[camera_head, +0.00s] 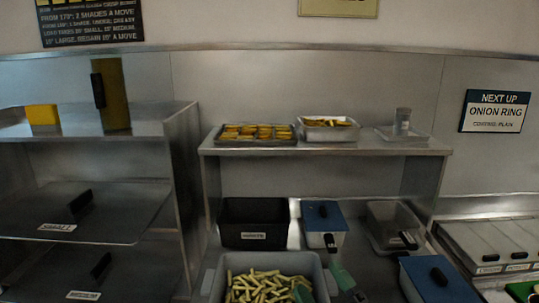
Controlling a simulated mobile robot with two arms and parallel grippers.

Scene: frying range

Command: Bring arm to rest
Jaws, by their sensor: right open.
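My right gripper (322,283) is low in the head view, at the bottom edge. Its greenish fingers are apart, with nothing seen held between them. It is over or beside the right side of a grey tub (210,281) of pale cut fries (262,284); I cannot tell whether it touches the tub. Most of the right arm is out of the picture. My left gripper does not show.
Behind the tub stand a black bin (254,222), a blue-lidded container (323,217) and a metal pan (393,215). Another blue-lidded container (425,284) is at lower right. A raised shelf (330,148) carries food trays. Dark-shelved racks (110,208) stand left.

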